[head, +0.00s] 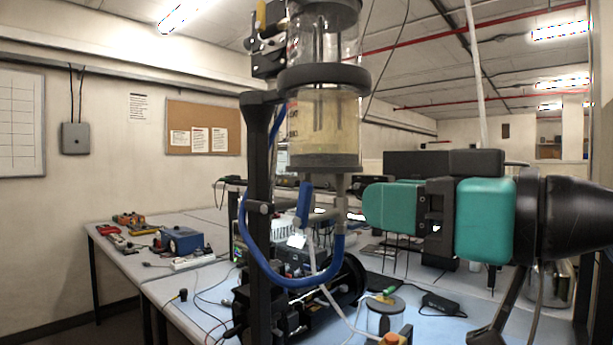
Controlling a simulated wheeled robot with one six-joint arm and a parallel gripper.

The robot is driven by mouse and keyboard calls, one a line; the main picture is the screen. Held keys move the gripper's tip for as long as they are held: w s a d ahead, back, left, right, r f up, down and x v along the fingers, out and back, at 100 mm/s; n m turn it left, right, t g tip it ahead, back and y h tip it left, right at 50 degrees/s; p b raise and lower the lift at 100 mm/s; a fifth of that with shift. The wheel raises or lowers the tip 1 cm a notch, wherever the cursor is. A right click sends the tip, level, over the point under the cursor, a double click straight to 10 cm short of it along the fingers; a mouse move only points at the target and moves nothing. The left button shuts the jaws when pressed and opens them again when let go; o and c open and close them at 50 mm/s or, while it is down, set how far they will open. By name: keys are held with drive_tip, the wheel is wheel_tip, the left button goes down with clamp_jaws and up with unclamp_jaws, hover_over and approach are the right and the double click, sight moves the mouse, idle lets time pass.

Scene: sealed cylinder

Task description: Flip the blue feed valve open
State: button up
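The blue feed valve's handle (304,204) stands roughly upright just below the left side of the clear sealed cylinder (325,125), which holds pale yellowish liquid. A blue tube (270,275) loops beneath it from the black post to the fittings under the cylinder. My gripper (372,206) comes in from the right at about the handle's height, its teal end apart from the handle in the picture. Grey fittings (341,188) show between them. The gripper is seen side-on, so its finger gap is hidden and I cannot tell its opening or the depth between it and the handle.
A black post (259,220) stands left of the valve. A lidded clear jar (384,315) with a green-topped fitting sits low in front. Tools and a blue box (182,241) lie on the left bench (130,268). Thin tubes and cables hang around the cylinder.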

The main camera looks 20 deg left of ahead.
sight(310, 194)
drive_tip(key=p+x, duration=0.4)
drive_tip(key=x, duration=0.6)
drive_tip(key=shift+a+r, duration=0.2)
drive_tip(key=shift+w+a+f, duration=0.15)
drive_tip(key=shift+w+a, duration=0.15)
drive_tip(key=shift+a, duration=0.25)
